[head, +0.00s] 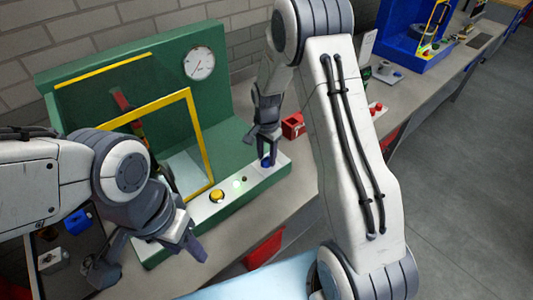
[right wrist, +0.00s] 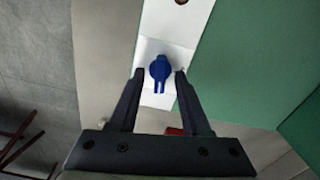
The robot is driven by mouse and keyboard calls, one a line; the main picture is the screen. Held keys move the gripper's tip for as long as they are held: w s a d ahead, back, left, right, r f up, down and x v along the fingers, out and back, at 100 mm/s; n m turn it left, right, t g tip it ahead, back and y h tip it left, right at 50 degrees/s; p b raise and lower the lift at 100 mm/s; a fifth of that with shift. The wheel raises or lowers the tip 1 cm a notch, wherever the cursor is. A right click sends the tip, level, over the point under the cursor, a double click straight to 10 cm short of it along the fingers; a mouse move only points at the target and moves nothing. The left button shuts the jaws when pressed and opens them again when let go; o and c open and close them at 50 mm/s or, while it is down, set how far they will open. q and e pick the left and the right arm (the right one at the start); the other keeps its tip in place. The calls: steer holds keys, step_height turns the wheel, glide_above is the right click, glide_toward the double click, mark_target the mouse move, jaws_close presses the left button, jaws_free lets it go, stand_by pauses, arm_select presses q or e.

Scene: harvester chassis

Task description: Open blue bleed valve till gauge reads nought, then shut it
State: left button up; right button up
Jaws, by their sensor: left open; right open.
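The blue bleed valve (head: 267,163) is on the white front strip of the green machine, at its right end. In the right wrist view the blue valve (right wrist: 160,70) shows a round knob with a pointed tail, between and just beyond my fingertips. My right gripper (head: 264,154) is open above it; its fingers (right wrist: 160,72) stand on both sides, and I cannot tell whether they touch it. The round white gauge (head: 199,64) is on the green back panel; its needle is too small to read surely. My left gripper (head: 150,262) is open and empty, left of the strip's front.
A yellow button (head: 216,195) and a lit green lamp (head: 239,184) are on the strip. A yellow-framed guard (head: 200,140) stands behind them. A red box (head: 293,126) sits right of the machine. A blue machine (head: 415,35) stands farther along the bench.

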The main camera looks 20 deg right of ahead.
jaws_close()
stand_by(0.3)
steer(key=n, duration=0.3)
steer(key=shift+n+b, duration=0.3)
steer(key=shift+n, duration=0.1)
steer(key=n, duration=0.4)
steer(key=shift+n, duration=0.3)
steer(key=n, duration=0.3)
steer(key=shift+n+b, duration=0.3)
steer(key=shift+b, duration=0.1)
steer(key=shift+w+r+n, duration=0.1)
steer(key=shift+n, duration=1.8)
